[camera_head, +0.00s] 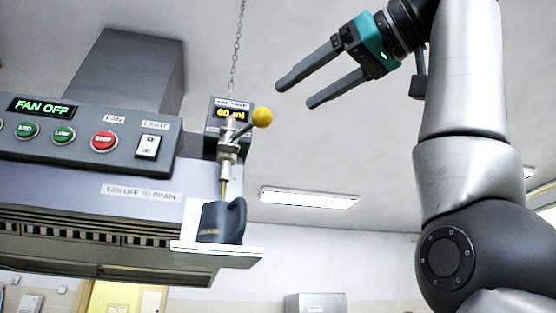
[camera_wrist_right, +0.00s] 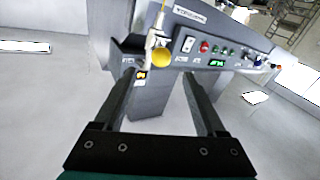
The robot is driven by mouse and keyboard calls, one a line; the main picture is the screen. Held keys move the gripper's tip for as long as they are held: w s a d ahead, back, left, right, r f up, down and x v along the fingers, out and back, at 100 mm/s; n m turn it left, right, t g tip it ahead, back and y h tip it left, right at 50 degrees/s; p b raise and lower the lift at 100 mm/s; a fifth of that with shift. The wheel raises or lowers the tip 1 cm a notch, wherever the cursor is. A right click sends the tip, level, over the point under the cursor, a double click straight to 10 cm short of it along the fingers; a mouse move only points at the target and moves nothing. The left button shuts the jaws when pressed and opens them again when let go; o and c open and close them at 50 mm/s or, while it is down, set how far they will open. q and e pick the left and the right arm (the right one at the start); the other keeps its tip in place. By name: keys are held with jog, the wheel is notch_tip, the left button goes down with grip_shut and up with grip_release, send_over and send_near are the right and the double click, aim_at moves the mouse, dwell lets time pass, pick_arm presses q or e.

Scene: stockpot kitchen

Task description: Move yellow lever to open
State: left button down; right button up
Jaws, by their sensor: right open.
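The yellow lever (camera_head: 262,117) ends in a round yellow knob and sticks out to the right of a metal valve (camera_head: 228,150). A thin yellowish line runs from the valve's spout down to a dark mug (camera_head: 215,222). My right gripper (camera_head: 293,97) is open and empty, up and right of the knob, with a visible gap. In the right wrist view, the knob (camera_wrist_right: 161,57) appears between the open fingers, beyond their tips. My left gripper is not in view.
The mug stands on a white shelf (camera_head: 250,256) beside the fan hood. A small display (camera_head: 232,113) reading about 60 ml is behind the valve. The hood panel (camera_head: 85,138) has buttons and reads FAN OFF. A chain (camera_head: 237,50) hangs above. Space right of the knob is clear.

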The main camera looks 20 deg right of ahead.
jog(key=v, duration=0.3)
jog(key=shift+s+d, duration=0.15)
jog(key=shift+s, duration=0.25)
dwell(0.3)
